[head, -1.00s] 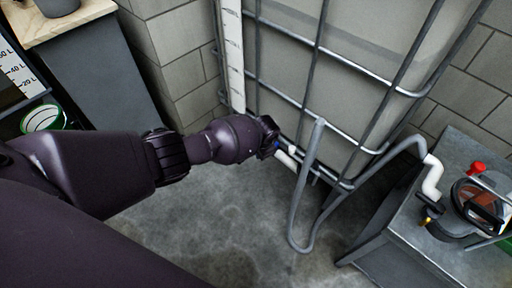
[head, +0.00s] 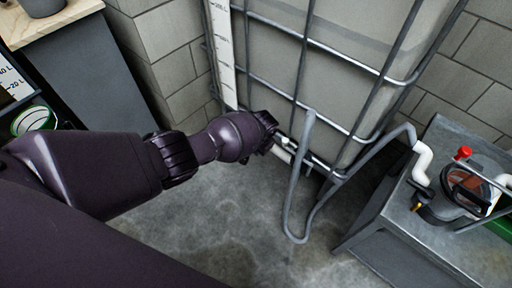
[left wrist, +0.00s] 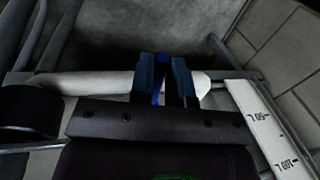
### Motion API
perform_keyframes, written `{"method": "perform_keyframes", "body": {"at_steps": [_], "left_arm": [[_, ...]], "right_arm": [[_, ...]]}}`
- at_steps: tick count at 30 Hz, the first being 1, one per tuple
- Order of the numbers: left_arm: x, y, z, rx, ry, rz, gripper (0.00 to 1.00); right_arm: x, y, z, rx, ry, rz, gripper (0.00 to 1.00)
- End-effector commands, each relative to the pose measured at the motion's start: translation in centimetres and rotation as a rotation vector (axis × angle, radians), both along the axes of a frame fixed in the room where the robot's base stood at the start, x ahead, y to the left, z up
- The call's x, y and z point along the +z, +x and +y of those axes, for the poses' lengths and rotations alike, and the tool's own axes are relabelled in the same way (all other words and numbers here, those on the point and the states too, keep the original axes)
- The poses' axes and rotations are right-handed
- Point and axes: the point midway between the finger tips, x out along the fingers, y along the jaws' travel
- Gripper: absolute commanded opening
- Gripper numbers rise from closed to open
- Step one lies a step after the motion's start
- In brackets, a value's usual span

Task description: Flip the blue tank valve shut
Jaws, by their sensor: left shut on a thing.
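The blue valve handle (left wrist: 157,92) shows in the left wrist view as a narrow blue strip between the two dark fingers of my left gripper (left wrist: 166,80). The gripper is shut on it. A white pipe (left wrist: 100,82) runs behind the fingers on both sides. In the head view my left gripper (head: 272,134) is at the lower edge of the caged tank (head: 340,38), and the wrist hides the blue handle there. How far the handle is turned cannot be told. My right gripper is in neither view.
A grey hose (head: 292,205) loops from the tank to a filter unit with a red knob (head: 463,153) on a metal bench (head: 415,240). A volume scale (head: 222,50) stands at the tank's left corner. The concrete floor (head: 235,215) below is clear.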

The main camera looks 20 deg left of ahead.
Motion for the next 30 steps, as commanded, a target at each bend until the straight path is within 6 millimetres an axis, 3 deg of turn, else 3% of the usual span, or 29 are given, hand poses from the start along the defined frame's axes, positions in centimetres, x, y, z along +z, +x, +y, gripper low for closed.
{"method": "perform_keyframes", "body": {"at_steps": [1,6,16,30], "left_arm": [[-0.1,-0.1,-0.1,0.002,-0.001,0.002,0.20],[-0.1,-0.1,-0.1,0.001,-0.002,0.001,0.43],[0.5,0.1,-0.1,-0.001,-0.002,-0.002,0.43],[8.6,-0.1,-1.5,-0.001,-0.003,-0.013,0.43]], "right_arm": [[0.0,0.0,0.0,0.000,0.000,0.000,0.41],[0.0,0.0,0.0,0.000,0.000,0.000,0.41],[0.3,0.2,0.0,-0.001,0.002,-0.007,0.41],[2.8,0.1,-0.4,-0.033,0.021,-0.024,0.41]]}}
